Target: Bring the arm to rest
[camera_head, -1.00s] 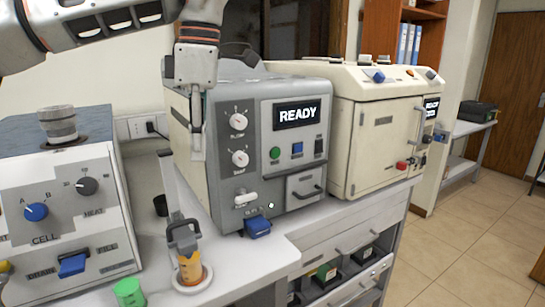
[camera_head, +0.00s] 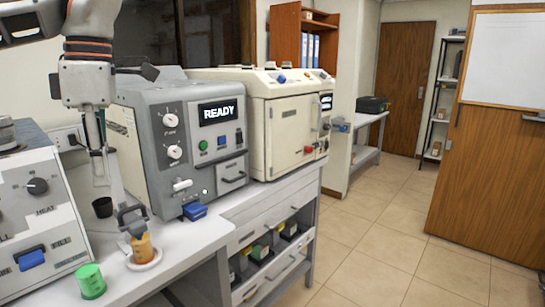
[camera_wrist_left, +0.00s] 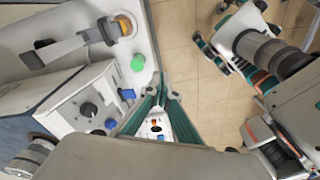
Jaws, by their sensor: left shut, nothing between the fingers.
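My left gripper (camera_head: 98,158) hangs pointing down in front of the grey tester with the READY screen, above the bench. Its fingers are together and hold nothing. The wrist view shows its teal fingers (camera_wrist_left: 162,92) converging, with nothing visible between them. In the wrist view, what looks like my right arm's gripper (camera_wrist_left: 215,35) is at the upper right; its jaw state is unclear there. It is outside the head view.
The grey tester (camera_head: 168,165) and cream machine (camera_head: 290,120) stand on the bench. A cell tester (camera_head: 30,245) is at left. Floor at right is clear.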

